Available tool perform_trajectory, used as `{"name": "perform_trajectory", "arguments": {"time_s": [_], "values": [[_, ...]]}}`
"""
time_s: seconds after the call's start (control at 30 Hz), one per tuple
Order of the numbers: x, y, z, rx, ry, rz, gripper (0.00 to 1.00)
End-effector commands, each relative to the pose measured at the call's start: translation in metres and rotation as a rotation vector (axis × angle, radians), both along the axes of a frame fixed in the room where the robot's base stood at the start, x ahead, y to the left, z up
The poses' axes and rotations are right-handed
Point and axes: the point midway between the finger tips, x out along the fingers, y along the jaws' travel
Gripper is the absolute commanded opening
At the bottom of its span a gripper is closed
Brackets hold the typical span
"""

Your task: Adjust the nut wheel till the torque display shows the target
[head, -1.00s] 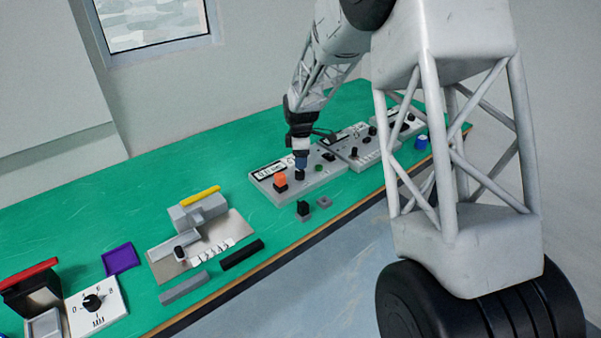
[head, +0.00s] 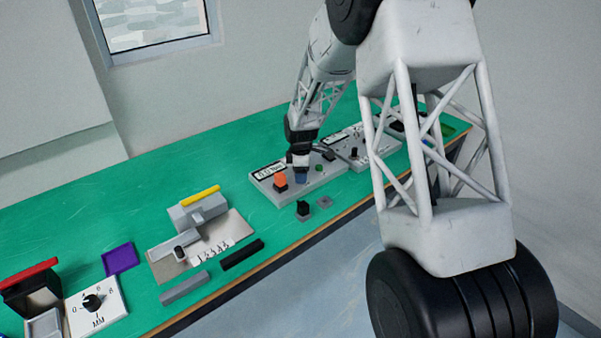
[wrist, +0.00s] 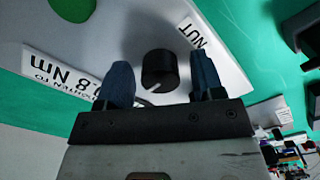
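The black nut wheel (wrist: 159,70) stands on a white panel (wrist: 105,25) beside a label that reads "NUT" (wrist: 194,33). A display strip (wrist: 60,75) on the same panel is partly hidden by my gripper; "8 Nm" can be read upside down, the rest is covered or unclear. My gripper (wrist: 160,85) is open, with one blue finger on each side of the wheel and a visible gap on both sides. In the head view my gripper (head: 301,177) is low over the panel (head: 322,180), and the wheel is hidden behind it.
A similar panel (head: 375,153) stands to the right. A black block (head: 303,208) and a small grey piece (head: 324,202) lie in front.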

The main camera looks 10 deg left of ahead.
Motion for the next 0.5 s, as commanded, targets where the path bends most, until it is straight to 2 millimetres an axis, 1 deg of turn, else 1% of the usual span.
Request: {"name": "perform_trajectory", "arguments": {"time_s": [0.03,0.3,0.5], "values": [[0.0000,0.0000,0.0000,0.000,0.000,0.000,0.54],[0.0000,0.0000,0.0001,0.000,0.000,0.000,0.13],[-0.0001,0.0000,0.0001,0.000,0.000,-0.007,0.13]]}}
